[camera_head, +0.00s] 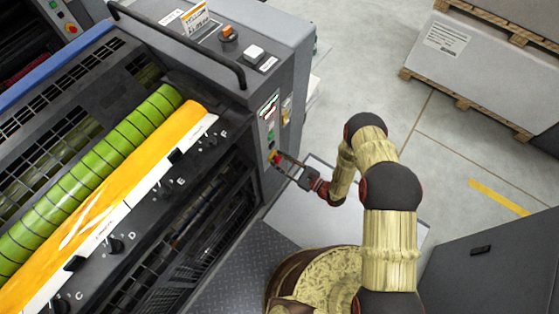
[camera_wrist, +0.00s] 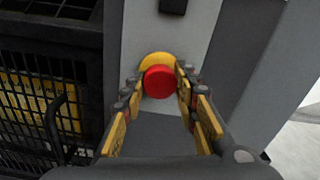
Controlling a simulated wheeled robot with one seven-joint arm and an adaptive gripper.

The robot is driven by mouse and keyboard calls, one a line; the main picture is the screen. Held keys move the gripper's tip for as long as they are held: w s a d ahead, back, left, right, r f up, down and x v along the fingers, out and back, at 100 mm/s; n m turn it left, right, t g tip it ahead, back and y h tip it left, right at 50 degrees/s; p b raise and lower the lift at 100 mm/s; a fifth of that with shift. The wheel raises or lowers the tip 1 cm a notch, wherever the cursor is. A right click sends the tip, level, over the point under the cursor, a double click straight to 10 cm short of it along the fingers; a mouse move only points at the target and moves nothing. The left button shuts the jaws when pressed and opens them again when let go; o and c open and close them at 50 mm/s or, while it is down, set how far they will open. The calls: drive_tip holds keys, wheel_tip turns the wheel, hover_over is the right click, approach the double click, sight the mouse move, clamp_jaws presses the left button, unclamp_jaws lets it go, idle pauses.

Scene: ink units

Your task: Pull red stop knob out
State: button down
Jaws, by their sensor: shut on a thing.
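The red stop knob (camera_wrist: 159,82) sits in front of a yellow backing (camera_wrist: 154,60) on the grey machine panel, in the middle of the wrist view. My gripper (camera_wrist: 160,84) has one finger on each side of the knob, and it is shut on it. In the head view my gripper (camera_head: 281,161) reaches the lower part of the machine's end panel (camera_head: 262,135). There the knob is small and mostly hidden by the fingers. I cannot tell how far the knob stands out from the panel.
A black grille (camera_wrist: 45,90) lies left of the panel in the wrist view. In the head view, the press with green (camera_head: 90,175) and orange (camera_head: 110,190) rollers fills the left. A dark cabinet (camera_head: 490,265) is at lower right, and pallets with wrapped stacks (camera_head: 490,55) stand at upper right.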

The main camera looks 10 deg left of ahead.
drive_tip(key=shift+v, duration=0.8)
drive_tip(key=c, duration=1.5)
unclamp_jaws()
drive_tip(key=shift+o, duration=0.8)
drive_tip(key=shift+d, duration=0.1)
drive_tip(key=v, duration=1.1)
drive_tip(key=shift+s+d, duration=0.2)
drive_tip(key=shift+d, duration=0.15)
drive_tip(key=shift+f, duration=0.15)
